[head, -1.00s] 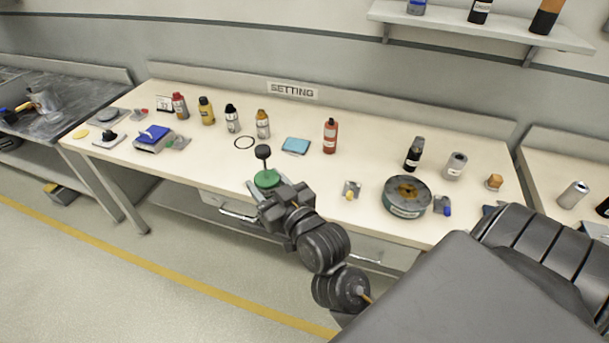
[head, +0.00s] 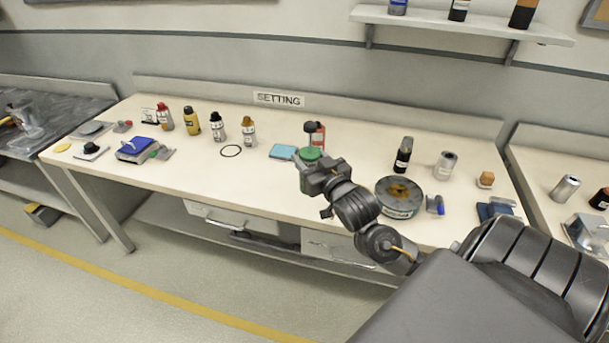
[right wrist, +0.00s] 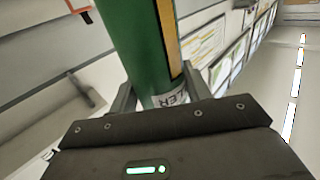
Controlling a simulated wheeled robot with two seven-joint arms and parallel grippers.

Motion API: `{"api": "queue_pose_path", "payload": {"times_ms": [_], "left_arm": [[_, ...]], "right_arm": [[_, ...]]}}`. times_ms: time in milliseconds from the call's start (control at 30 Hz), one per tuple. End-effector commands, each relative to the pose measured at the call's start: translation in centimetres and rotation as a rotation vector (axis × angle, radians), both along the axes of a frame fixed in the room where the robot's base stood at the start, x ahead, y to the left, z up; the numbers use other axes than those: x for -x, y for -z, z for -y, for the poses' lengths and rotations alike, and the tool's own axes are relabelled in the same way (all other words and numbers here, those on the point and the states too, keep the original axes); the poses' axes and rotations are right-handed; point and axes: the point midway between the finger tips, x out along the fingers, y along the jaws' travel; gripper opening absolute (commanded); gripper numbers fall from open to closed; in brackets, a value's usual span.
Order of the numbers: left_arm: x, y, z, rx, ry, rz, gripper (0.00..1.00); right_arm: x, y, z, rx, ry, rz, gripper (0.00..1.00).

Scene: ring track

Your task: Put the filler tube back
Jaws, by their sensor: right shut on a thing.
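The filler tube (head: 310,153) is green with a dark knob on top. It stands roughly upright above the bench's front part in the head view. My right gripper (head: 305,167) is shut around it. In the right wrist view the green tube (right wrist: 147,45) sits between the two fingers, with a yellow stripe and a white label partly reading "LER". The tube's lower end is hidden by my gripper in the head view. My left gripper is not in view.
The pale bench (head: 250,186) carries a round tin (head: 400,212) right of my gripper, a red bottle (head: 320,130) just behind the tube, a blue pad (head: 283,151) and a black ring (head: 231,151). Several bottles stand further left. The bench between ring and gripper is mostly clear.

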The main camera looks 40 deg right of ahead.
Motion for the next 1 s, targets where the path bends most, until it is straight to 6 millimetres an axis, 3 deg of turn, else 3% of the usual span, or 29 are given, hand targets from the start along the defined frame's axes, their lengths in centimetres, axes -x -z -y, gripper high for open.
{"api": "queue_pose_path", "payload": {"times_ms": [200,400,533,767,1000], "left_arm": [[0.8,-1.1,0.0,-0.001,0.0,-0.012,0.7],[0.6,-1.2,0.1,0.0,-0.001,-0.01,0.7],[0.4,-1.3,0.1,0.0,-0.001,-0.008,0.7],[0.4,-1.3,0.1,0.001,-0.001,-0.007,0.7],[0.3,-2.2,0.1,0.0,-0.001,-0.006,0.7]], "right_arm": [[-5.0,2.3,3.3,0.005,0.003,-0.003,0.19],[-7.5,6.1,4.9,0.0,0.002,-0.001,0.19],[-8.4,7.5,5.4,-0.001,0.001,0.0,0.19],[-8.7,8.0,5.7,-0.002,0.0,0.001,0.19],[-9.1,10.9,5.9,-0.002,0.0,-0.003,0.19]]}}
